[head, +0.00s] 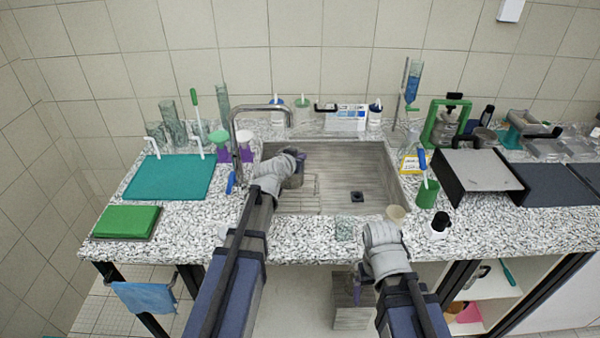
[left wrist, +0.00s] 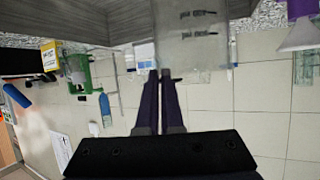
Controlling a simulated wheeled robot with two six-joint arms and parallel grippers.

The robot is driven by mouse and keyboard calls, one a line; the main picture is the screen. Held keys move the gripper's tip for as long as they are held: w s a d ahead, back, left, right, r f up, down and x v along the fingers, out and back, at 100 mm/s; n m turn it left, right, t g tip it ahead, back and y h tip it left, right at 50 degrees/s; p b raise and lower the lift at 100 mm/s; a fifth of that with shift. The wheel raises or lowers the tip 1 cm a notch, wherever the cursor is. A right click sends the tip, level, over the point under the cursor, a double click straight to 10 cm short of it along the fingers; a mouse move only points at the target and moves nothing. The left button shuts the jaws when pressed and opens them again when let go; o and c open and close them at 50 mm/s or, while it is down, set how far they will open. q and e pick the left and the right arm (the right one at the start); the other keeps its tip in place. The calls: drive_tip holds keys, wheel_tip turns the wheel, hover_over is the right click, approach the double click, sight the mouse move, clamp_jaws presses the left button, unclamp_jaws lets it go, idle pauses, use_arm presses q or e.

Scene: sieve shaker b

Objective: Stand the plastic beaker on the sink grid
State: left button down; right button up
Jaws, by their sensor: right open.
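The plastic beaker (left wrist: 192,38) is clear with printed graduations. It appears upside down in the left wrist view, close at the fingertips of my left gripper (left wrist: 160,74). The fingers are nearly together and appear to pinch its rim wall. In the head view, my left gripper (head: 298,157) is over the left part of the sink, with the beaker (head: 293,181) just below it. The sink grid (head: 290,202) lies in the left of the basin beneath. I cannot tell whether the beaker touches it. My right gripper (head: 364,280) is open and empty in front of the counter.
The tap (head: 236,118) arches beside the sink's left edge. Glassware stands behind the teal mat (head: 170,178) at left. A green cup (head: 427,194) and a dark bottle (head: 440,222) stand right of the sink. The basin's right side is clear around the drain (head: 357,197).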

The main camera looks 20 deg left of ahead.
use_arm(q)
wheel_tip(320, 180, down, 4)
drive_tip(key=b, duration=0.4)
drive_tip(key=shift+r, duration=0.25)
drive_tip(key=c, duration=1.5)
unclamp_jaws()
drive_tip(key=shift+f, duration=0.25)
drive_tip(key=shift+c, duration=0.2)
drive_tip(key=o, duration=0.5)
drive_tip(key=shift+r, duration=0.1)
drive_tip(key=shift+c, duration=0.2)
